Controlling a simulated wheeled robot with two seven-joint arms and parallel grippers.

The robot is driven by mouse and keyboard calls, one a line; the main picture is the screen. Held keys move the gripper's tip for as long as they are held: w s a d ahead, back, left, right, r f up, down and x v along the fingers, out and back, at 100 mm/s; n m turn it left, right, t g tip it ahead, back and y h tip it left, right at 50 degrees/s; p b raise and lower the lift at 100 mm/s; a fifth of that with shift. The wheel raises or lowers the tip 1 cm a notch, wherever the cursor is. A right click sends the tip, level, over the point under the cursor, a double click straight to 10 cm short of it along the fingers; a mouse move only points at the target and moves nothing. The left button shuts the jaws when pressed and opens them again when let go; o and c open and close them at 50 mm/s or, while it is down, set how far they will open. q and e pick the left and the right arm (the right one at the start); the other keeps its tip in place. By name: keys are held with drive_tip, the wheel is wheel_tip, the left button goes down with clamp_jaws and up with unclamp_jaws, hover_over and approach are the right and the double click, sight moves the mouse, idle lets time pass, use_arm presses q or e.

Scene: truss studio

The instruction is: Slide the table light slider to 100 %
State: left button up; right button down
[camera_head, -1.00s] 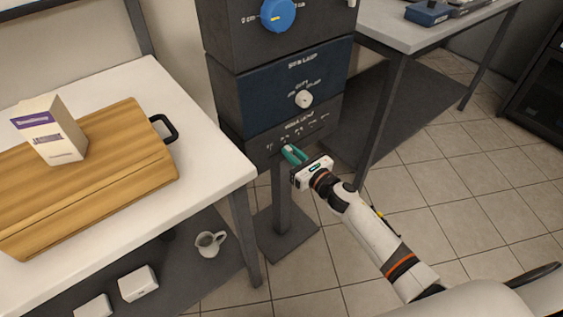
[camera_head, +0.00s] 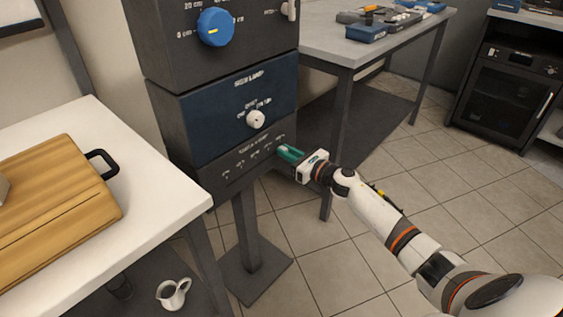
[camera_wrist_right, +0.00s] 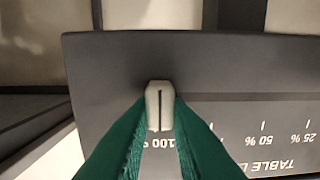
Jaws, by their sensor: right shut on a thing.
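The table light panel (camera_head: 232,172) is the dark lowest box of the control column, with a row of percent marks. My right gripper (camera_head: 283,150) is at the right end of this panel. In the right wrist view, the green fingers (camera_wrist_right: 160,135) are shut on the pale slider knob (camera_wrist_right: 159,104), one on each side. That view shows the panel upside down, with the knob at the "100" label and the 50 % and 25 % marks off to the right. The fingers hide part of the lettering. My left gripper is not in view.
Above the panel are a blue box with a white knob (camera_head: 256,119) and a dark box with a blue dial (camera_head: 216,27). A white table with a wooden board (camera_head: 60,215) stands at left. A grey workbench (camera_head: 375,38) stands behind. Tiled floor (camera_head: 350,255) is open at right.

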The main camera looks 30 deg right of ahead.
drive_tip(key=shift+w+d, duration=0.1)
drive_tip(key=shift+d, duration=0.3)
drive_tip(key=shift+d+r, duration=0.1)
drive_tip(key=shift+r, duration=0.05)
drive_tip(key=c, duration=1.4)
unclamp_jaws()
drive_tip(key=shift+o, duration=0.2)
drive_tip(key=shift+s, duration=0.2)
drive_tip(key=v, duration=1.1)
drive_tip(key=shift+s+d, duration=0.15)
drive_tip(key=shift+s, duration=0.15)
